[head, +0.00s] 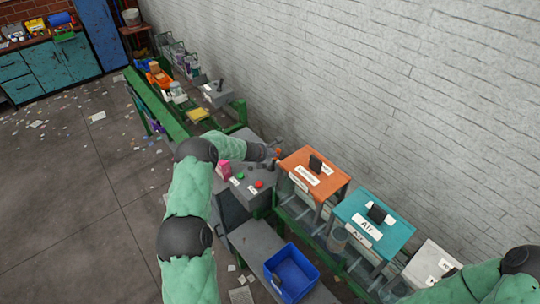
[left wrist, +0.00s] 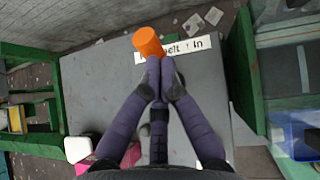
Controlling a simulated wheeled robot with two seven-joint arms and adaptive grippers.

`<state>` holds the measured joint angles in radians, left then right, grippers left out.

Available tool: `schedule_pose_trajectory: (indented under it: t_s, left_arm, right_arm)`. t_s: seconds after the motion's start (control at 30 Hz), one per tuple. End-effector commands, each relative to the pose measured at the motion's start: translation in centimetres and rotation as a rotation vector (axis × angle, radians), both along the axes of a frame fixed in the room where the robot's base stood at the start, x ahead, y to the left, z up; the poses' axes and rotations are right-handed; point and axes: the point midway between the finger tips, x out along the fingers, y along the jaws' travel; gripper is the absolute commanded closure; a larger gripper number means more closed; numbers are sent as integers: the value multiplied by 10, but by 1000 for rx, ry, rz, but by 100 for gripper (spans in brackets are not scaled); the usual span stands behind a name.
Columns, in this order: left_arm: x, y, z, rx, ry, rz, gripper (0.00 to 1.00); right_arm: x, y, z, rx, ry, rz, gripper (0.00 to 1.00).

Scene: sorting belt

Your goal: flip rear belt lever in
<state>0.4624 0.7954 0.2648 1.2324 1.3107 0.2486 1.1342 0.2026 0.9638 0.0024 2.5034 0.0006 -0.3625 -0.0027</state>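An orange lever knob (left wrist: 148,42) stands beside a white label (left wrist: 180,48) whose readable part ends in "elt" and "In", on a grey control box top (left wrist: 95,85). In the head view the orange knob (head: 279,151) is small, at the wall side of the grey console. My left gripper (head: 272,150) is right at it. In the left wrist view my left gripper's purple fingers (left wrist: 164,78) are together, their tips at or against the knob's near end. The lever's shaft is hidden, and contact is unclear. My right arm shows at the lower right; its gripper is out of view.
The console has a red button (head: 258,184), a green button (head: 240,176) and a pink box (head: 224,170). Bins with an orange lid (head: 305,172) and a teal lid (head: 372,222) stand to the right. A blue crate (head: 291,273) is below. A green-framed belt (head: 160,105) runs behind.

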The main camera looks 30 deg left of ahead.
Motion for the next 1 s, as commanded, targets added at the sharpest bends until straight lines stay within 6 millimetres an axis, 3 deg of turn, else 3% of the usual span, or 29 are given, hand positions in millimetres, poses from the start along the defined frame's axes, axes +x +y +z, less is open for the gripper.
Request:
schedule_pose_trajectory:
  t_s: [0.77,1.0]
  left_arm:
    - [7,-2,0,0,-1,0,100]
    - [-1,4,10,0,-1,-3,100]
  right_arm:
    - [0,0,5,0,0,0,55]
    - [0,0,9,0,0,0,55]
